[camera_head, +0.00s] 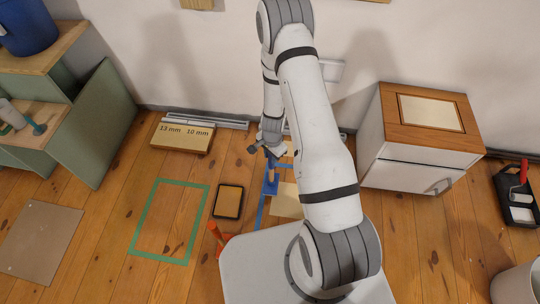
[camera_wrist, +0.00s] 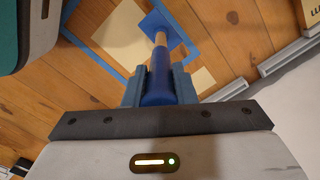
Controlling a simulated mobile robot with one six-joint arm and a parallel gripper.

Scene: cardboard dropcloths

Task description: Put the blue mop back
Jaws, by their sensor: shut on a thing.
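The blue mop has a blue grip (camera_wrist: 157,86), a short wooden shaft section and a flat blue head (camera_wrist: 153,21). My gripper (camera_wrist: 158,80) is shut around the blue grip, with one jaw on each side. In the head view my gripper (camera_head: 268,148) is low over the floor, and the mop's blue head (camera_head: 270,186) shows below it. A blue tape outline (camera_head: 260,212) lies on the floor around the mop's head. I cannot tell whether the head touches the floor. My arm hides part of the outline.
A beige sheet (camera_head: 286,200) lies by the blue outline. A black-rimmed tray (camera_head: 228,201), a red-orange object (camera_head: 214,232) and an empty green tape outline (camera_head: 138,232) are to the left. A white cabinet (camera_head: 408,174) stands right. Metal rails (camera_head: 215,122) lie along the wall.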

